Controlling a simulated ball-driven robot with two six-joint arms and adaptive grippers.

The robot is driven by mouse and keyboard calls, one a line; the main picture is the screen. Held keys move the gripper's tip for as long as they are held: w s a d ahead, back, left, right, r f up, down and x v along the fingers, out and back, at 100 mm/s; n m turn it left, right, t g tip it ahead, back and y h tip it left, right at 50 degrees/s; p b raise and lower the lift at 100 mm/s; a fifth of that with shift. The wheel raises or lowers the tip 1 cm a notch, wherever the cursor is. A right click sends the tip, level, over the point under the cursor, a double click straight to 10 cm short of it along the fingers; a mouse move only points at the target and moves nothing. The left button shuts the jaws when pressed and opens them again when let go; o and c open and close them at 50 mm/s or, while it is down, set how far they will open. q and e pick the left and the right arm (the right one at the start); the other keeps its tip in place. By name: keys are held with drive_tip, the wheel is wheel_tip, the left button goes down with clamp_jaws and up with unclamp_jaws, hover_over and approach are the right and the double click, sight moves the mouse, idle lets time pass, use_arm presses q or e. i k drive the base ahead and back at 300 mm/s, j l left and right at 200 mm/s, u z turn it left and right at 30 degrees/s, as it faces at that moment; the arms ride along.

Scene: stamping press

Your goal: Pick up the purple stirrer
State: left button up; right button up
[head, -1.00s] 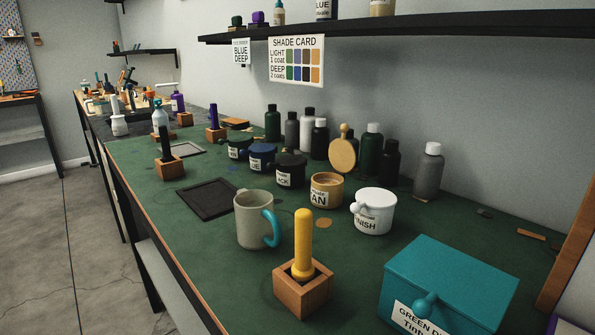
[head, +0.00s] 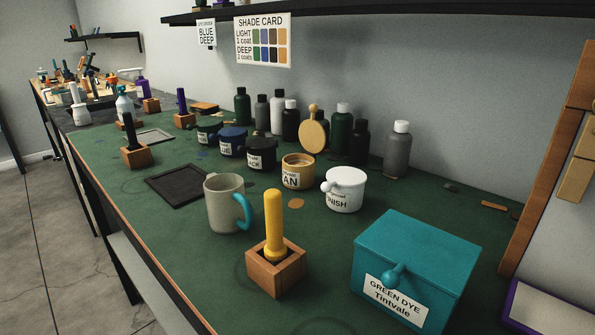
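The purple stirrer (head: 181,101) stands upright in a small wooden block (head: 184,121) at the back left of the green bench in the head view. Its lower end is hidden in the block. A black stirrer (head: 129,131) stands in another wooden block (head: 136,157) in front and to the left of it. A yellow stirrer (head: 273,222) stands in a wooden block (head: 276,272) near the front edge. Neither of my grippers is in view.
A mug (head: 224,205), a black tray (head: 180,184), several dye pots, a white pot (head: 343,190) and a teal box (head: 415,262) stand on the bench. Several bottles line the wall, with a shelf (head: 380,14) above. The floor at left is clear.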

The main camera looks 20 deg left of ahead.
sight(182, 103)
drive_tip(key=j, duration=4.2)
